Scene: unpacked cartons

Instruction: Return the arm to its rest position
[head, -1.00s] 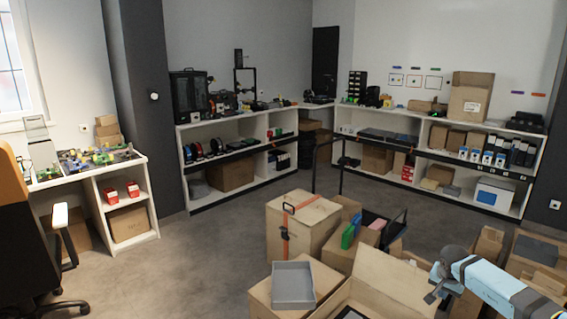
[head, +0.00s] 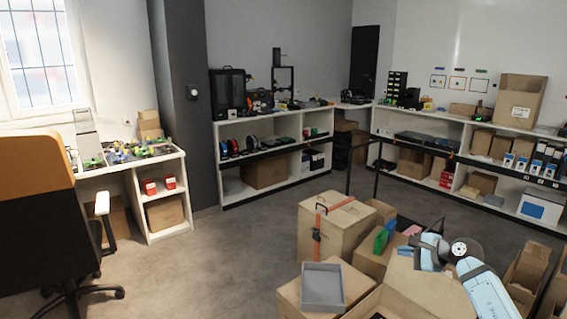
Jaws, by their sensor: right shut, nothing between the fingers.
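My right arm (head: 485,290), pale blue with dark joints, comes in from the lower right and bends in front of the cartons. My right gripper (head: 440,252) shows small and partly covered by the arm's end; it is shut with nothing in it. My left arm and gripper are out of view.
Open cartons (head: 405,290) stand close below the right arm, with a grey tray (head: 323,286) on one. A taped carton (head: 333,228) and a cart with green and pink items stand behind. White shelves line the back. An office chair (head: 40,215) is at left; the floor between is clear.

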